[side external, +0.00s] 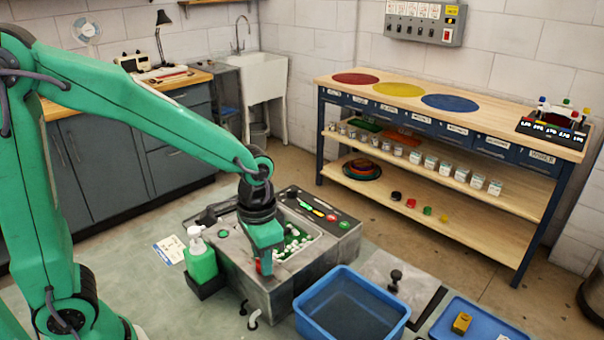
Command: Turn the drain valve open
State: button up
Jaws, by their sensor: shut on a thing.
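The tub's opening holds green and white pieces (296,240).
A blue bin (352,304) stands right of the tub, close to my gripper. A green soap bottle (200,262) stands just left of it. A blue tray (475,325) with a yellow block (461,323) is at the lower right. The bench surface (150,285) at left is mostly clear.

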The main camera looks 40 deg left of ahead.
jog(key=m, duration=0.3)
jog(key=shift+s+d+m, duration=0.1)
jog(key=shift+s+m, duration=0.15)
jog(key=shift+m, duration=0.15)
grip_shut()
jog(key=shift+m, duration=1.9)
jog(key=shift+s+f, duration=0.1)
jog(key=o, duration=1)
grip_release()
